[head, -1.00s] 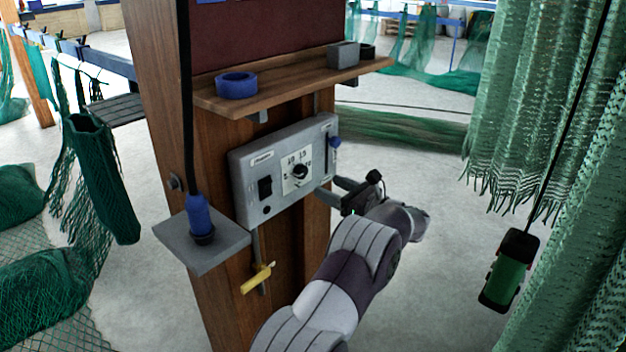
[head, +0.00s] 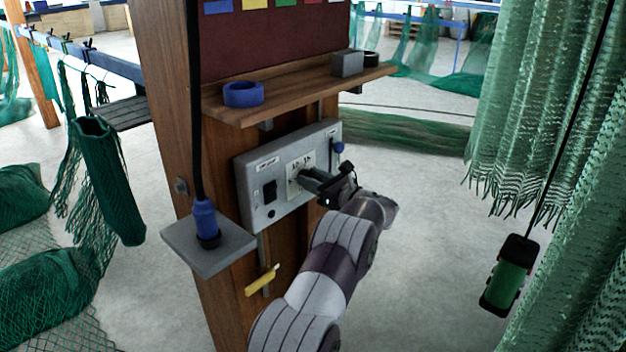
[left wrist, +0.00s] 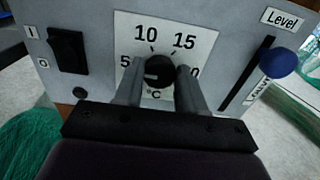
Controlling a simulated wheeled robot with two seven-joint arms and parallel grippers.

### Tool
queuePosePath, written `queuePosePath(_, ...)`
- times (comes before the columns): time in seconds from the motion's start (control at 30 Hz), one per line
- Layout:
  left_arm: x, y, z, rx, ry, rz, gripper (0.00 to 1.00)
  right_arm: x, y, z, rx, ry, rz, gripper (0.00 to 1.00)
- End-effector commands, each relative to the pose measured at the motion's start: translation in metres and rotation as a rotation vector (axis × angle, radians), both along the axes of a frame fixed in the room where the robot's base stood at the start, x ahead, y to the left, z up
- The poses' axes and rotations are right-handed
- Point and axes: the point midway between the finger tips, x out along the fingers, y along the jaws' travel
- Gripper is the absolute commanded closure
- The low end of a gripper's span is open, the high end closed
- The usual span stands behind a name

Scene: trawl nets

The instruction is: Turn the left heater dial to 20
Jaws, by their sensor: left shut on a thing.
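The heater panel (head: 262,215) is a grey box on the wooden post. Its black dial (left wrist: 160,70) sits on a white scale plate (left wrist: 205,43) in the left wrist view. The plate reads 5, 10, 15 and a partly covered number at right. The dial's pale mark points left, near or just below the 5. My left gripper (left wrist: 160,82) has one finger on each side of the dial and is shut on it. In the head view the left gripper (head: 308,179) covers most of the dial. My right gripper is not in view.
A black switch (left wrist: 67,50) is left of the dial, and a blue-knobbed Level slider (left wrist: 279,62) is right of it. A wooden shelf (head: 300,92) juts out above the panel. A grey ledge (head: 208,250) and yellow handle (head: 262,280) are below. Green nets (head: 525,110) hang at right.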

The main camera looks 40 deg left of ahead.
Motion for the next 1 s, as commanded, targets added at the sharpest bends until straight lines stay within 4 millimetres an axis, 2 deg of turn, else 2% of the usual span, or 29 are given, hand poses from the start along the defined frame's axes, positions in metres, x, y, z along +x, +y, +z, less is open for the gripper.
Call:
queuePosePath(0.37, 0.0, 0.0, -0.005, 0.008, 0.116, -0.001, 0.91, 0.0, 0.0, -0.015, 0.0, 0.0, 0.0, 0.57)
queuePosePath(0.7, 0.001, 0.0, -0.005, 0.032, 0.413, 0.0, 0.91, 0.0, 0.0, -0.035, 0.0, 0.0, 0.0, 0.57)
queuePosePath(1.0, 0.002, 0.0, -0.004, 0.056, 0.699, 0.0, 0.91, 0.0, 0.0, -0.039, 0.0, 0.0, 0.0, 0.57)
